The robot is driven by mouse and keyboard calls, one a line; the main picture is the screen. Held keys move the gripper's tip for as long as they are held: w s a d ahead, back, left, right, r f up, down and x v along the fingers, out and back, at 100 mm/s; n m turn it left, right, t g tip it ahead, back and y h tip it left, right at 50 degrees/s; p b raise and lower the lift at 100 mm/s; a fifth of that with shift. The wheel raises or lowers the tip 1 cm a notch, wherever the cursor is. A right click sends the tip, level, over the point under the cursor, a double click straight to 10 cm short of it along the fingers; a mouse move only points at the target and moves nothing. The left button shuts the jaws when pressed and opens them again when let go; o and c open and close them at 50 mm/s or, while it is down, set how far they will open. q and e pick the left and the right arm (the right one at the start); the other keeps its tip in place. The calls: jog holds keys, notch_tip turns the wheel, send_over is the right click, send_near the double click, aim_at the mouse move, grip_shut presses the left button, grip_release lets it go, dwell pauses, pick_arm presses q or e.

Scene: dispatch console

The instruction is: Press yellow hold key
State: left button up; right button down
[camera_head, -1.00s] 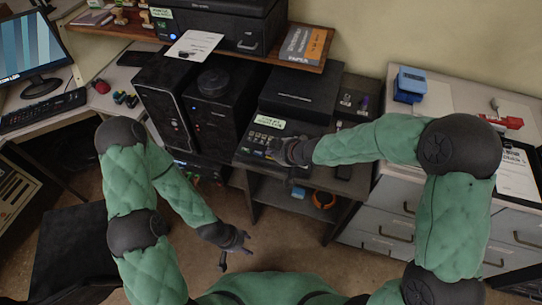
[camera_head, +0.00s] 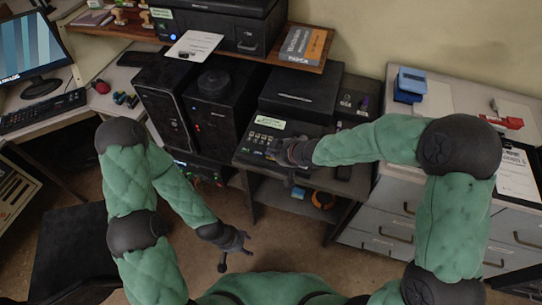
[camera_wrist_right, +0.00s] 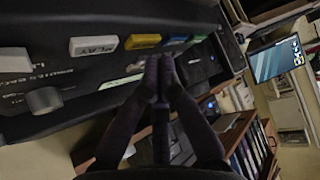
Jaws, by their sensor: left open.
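The console panel (camera_head: 252,151) with its row of small keys lies on the dark stand in the head view. In the right wrist view the yellow key (camera_wrist_right: 142,41) sits between a white key marked PLAY (camera_wrist_right: 94,45) and a blue key (camera_wrist_right: 175,39). My right gripper (camera_head: 281,154) is at the panel's right side. In the right wrist view its fingertips (camera_wrist_right: 159,62) are together, empty, and appear just below the yellow and blue keys; contact cannot be told. My left gripper (camera_head: 236,259) is open and empty, low over the floor, away from the panel.
A grey knob (camera_wrist_right: 44,100) stands on the panel. A black box (camera_head: 300,90) is behind it, and computer towers (camera_head: 212,115) stand to its left. A drawer cabinet (camera_head: 385,215) is on the right. Open floor lies below my left gripper.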

aim_at(272, 159)
jog(key=shift+f, duration=0.15)
jog(key=shift+f, duration=0.25)
jog(key=shift+f+b, duration=0.35)
jog(key=shift+b, duration=0.1)
dwell(0.5)
jog(key=shift+r, duration=0.1)
jog(key=shift+r+p, duration=0.7)
jog(key=shift+p, duration=0.15)
notch_tip(272, 159, up, 5)
jog(key=p, duration=0.5)
dwell(0.4)
